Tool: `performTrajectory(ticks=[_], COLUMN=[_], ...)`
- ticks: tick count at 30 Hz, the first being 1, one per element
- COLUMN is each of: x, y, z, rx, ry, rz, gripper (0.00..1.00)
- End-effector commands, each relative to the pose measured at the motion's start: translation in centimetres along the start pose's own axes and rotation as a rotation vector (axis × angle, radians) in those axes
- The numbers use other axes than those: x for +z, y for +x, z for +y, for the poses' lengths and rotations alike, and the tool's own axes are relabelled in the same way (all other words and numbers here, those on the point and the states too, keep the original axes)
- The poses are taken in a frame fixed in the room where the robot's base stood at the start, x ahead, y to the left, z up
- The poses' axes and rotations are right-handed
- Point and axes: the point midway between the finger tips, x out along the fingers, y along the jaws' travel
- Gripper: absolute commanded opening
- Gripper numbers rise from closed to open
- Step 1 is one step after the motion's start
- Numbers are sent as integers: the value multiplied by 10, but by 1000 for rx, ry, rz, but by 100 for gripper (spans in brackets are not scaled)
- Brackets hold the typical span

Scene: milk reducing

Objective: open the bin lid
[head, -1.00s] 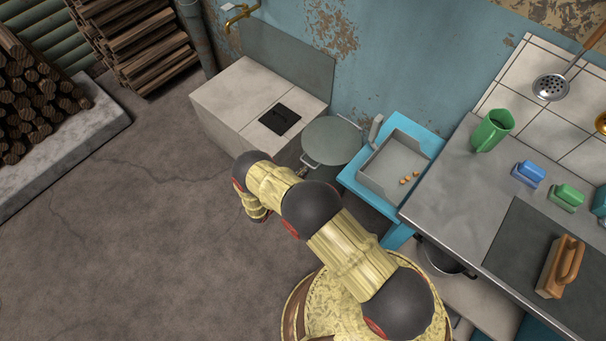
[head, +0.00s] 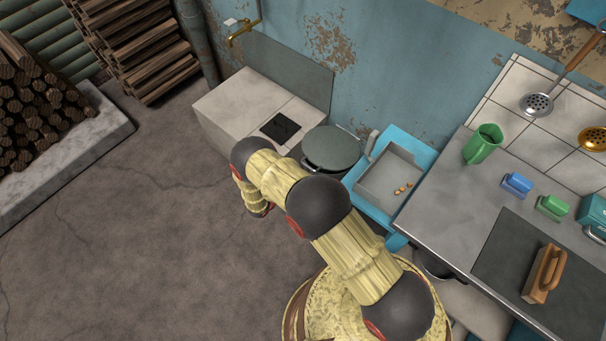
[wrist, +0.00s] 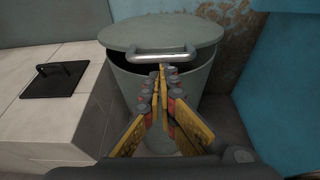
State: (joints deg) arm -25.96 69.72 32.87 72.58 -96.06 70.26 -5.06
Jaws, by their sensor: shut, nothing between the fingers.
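The round grey-green bin (wrist: 130,78) stands on the floor, with its lid (wrist: 165,30) on top. A dark gap shows between the lid's near edge and the bin rim, so the lid is partly raised there. The lid's metal bar handle (wrist: 178,55) runs across its near side. My gripper (wrist: 160,72) is shut and empty, its fingertips at the handle's lower edge, close under the raised lid; I cannot tell whether they touch it. In the head view the lid (head: 332,148) shows beyond my arm, and my fingertips are hidden.
A pale tiled block with a black hatch (head: 281,127) stands left of the bin. A blue stand with a grey tray (head: 392,185) is close on the right. The wall is just behind. Open floor (head: 150,240) lies to the left.

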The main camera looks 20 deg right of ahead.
Motion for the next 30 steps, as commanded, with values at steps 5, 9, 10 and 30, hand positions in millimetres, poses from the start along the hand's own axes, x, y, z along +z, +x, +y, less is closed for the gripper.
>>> performTrajectory(ticks=[5, 9, 10, 30], x=[50, 80, 87, 216], y=[-9, -10, -9, 23], z=[1, 0, 0, 0], rx=[0, -2, -2, -1], ry=[3, 5, 5, 4], rz=[115, 210, 232, 657], gripper=[0, 0, 0, 0])
